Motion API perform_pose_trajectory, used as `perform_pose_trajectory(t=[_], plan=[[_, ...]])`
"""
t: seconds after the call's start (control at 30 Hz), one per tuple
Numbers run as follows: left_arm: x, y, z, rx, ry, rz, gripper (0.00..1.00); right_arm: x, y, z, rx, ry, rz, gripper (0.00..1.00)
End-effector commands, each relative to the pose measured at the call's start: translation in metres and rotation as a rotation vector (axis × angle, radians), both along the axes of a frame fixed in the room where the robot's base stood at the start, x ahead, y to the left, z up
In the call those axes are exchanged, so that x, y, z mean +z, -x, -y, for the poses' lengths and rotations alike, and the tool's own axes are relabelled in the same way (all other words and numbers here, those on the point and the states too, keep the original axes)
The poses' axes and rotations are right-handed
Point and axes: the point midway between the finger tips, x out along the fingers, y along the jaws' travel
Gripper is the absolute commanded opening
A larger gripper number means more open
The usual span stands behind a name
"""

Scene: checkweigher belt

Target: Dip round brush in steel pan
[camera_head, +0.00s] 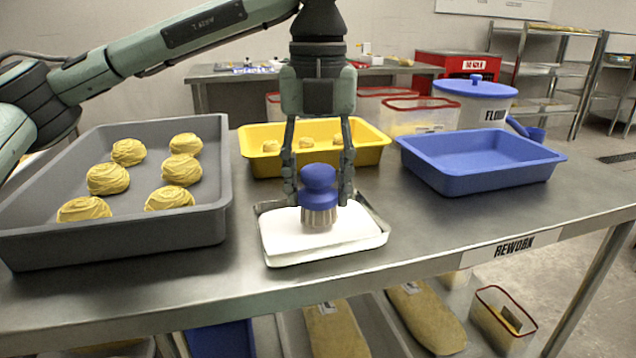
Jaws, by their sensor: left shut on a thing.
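My left gripper (318,185) points straight down and is shut on the blue-topped round brush (319,180), with one finger on each side of its knob. The brush is upright, and its pale bristles point down over the steel pan (377,243). The pan is shallow and filled with something white. The bristle ends appear at the white surface; I cannot tell how deep they reach. My right gripper is not in view.
A grey tray (215,215) with several dough pieces stands at the left. Behind the pan is a yellow tray (262,165) with dough pieces. An empty blue tray (470,180) is at the right. Bare steel table (440,225) lies right of the pan.

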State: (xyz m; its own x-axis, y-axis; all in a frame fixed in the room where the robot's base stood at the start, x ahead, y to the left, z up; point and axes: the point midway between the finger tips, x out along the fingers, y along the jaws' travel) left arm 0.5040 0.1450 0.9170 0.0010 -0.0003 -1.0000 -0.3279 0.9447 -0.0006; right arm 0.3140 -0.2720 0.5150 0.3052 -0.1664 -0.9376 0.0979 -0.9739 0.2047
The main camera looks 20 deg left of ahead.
Motion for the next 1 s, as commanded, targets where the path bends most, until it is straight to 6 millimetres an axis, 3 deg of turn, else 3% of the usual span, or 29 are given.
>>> perform_pose_trajectory(t=[1.0], plan=[[-0.010, 0.000, 0.000, 0.000, 0.000, 0.000, 0.22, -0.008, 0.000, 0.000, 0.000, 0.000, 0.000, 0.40]])
